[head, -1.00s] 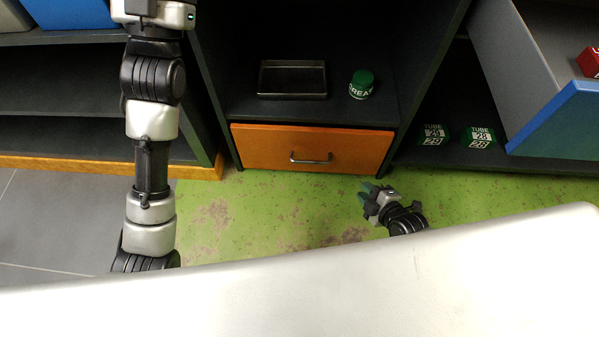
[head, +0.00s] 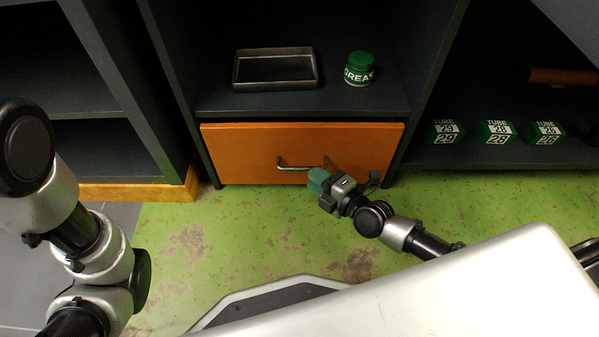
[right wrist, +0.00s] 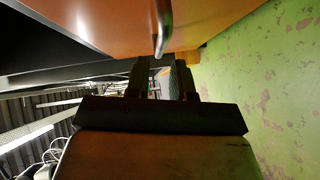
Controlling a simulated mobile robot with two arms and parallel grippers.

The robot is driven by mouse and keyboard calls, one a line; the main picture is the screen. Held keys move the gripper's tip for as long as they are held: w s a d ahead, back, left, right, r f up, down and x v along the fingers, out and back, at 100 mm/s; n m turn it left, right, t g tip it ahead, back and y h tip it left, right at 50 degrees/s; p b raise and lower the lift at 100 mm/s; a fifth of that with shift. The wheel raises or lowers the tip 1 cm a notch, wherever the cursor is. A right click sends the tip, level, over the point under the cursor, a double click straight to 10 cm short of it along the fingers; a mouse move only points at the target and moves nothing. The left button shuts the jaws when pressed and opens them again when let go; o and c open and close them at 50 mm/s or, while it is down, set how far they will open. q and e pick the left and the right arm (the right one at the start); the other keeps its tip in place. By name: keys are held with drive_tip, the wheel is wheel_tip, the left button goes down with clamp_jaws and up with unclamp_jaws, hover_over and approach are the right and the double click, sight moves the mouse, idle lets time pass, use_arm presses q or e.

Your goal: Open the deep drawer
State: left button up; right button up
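The deep drawer has an orange front (head: 240,150) and sits low in the dark cabinet; it looks closed. Its metal bar handle (head: 295,166) is at the middle of the front. My right gripper (head: 318,182) is just below and beside the handle's right end. In the right wrist view its two fingers (right wrist: 160,78) are apart with nothing between them. There the handle (right wrist: 162,28) shows just beyond the fingertips, roughly in line with the gap. I cannot tell whether they touch. My left gripper is out of view; only its arm shows at the left.
A metal tray (head: 318,72) and a green grease jar (head: 360,70) stand on the shelf above the drawer. Several green tube boxes (head: 497,132) sit in the right bay. The green floor (head: 235,225) before the drawer is clear apart from my right arm.

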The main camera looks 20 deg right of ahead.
sight(300, 169)
drive_tip(key=b+x, duration=0.1)
drive_tip(key=x, duration=0.4)
drive_tip(key=shift+w+a+f, duration=0.1)
drive_tip(key=shift+w+a, duration=0.05)
drive_tip(key=shift+w, duration=0.2)
clamp_jaws()
